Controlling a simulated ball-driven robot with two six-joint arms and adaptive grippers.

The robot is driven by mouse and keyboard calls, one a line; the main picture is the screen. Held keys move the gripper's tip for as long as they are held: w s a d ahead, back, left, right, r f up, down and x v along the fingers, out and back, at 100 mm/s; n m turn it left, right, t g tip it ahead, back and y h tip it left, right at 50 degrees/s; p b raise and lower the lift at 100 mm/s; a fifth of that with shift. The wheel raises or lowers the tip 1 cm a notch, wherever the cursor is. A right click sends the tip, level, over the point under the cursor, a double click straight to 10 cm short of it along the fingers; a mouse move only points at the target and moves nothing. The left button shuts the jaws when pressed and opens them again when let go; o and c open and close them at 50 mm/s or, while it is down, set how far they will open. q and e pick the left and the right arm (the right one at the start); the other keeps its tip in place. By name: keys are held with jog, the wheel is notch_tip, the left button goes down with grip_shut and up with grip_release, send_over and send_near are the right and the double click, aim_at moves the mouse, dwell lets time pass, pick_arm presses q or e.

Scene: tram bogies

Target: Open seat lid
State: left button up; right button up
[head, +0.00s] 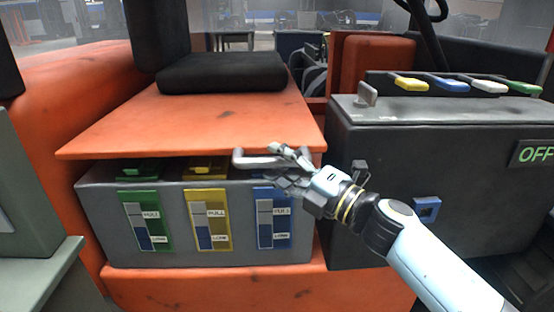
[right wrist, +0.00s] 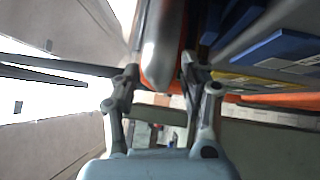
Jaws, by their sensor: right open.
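The seat lid (head: 190,123) is an orange panel with a black cushion (head: 222,72) on its back part. A dark gap shows between its front edge and the grey battery box (head: 92,208) below. A grey bar handle (head: 252,160) sits at the lid's front right edge. My right gripper (head: 280,165) is at this handle, with its fingers open. In the right wrist view a grey rounded bar (right wrist: 160,50) lies between the two open fingertips (right wrist: 162,68); I cannot tell whether they touch it. My left gripper is not in view.
A dark console (head: 440,165) with coloured levers and an OFF display stands close on the right. An orange body (head: 55,115) is on the left.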

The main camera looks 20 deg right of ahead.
jog(key=shift+w+a, duration=0.2)
jog(key=shift+w, duration=0.2)
jog(key=shift+c, duration=0.4)
grip_shut()
